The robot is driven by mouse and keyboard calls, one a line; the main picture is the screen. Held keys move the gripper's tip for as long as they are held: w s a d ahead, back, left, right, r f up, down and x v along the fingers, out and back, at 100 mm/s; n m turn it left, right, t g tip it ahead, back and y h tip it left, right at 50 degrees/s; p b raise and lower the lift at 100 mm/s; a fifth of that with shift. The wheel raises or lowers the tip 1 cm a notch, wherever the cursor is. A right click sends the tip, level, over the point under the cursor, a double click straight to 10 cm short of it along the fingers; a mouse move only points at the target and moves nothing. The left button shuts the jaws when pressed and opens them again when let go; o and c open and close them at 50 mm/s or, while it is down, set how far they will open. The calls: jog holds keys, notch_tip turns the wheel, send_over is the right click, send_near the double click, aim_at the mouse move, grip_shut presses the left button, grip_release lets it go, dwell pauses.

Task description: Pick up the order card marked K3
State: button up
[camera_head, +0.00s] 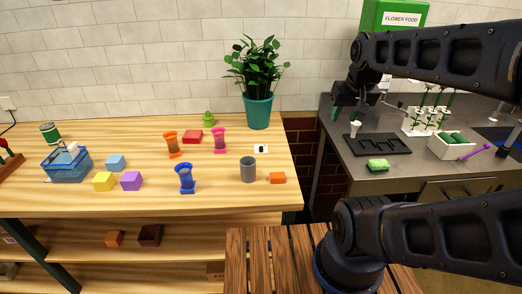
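A blue basket (66,170) at the left holds something whitish that I cannot make out. My gripper (338,112) hangs at the end of my dark arm near the left edge of the grey counter, well right of the white piece. Its fingers are too small and dark to tell whether they are open or shut.
A blue hourglass-shaped piece (185,178) stands farther left.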

jog(key=w+a+m+g, duration=0.2)
jog(key=w+a+m, duration=0.25)
jog(key=w, duration=0.45)
jog(key=m+g+h, duration=0.3)
jog(key=m, duration=1.1)
send_over(261, 147)
jog(key=a, duration=0.4)
notch_tip(261, 147, down, 19)
jog(key=shift+n, duration=0.25)
jog(key=shift+w+d+x, duration=0.1)
jog(key=shift+d+x, duration=0.05)
jog(key=shift+x, duration=1.6)
jog(key=shift+w+d+x, duration=0.1)
jog(key=shift+d+x, duration=0.05)
jog(key=shift+x, duration=1.55)
jog(key=shift+w+d+x, duration=0.15)
jog(key=shift+x, duration=1.6)
jog(key=shift+r, duration=0.15)
grip_shut()
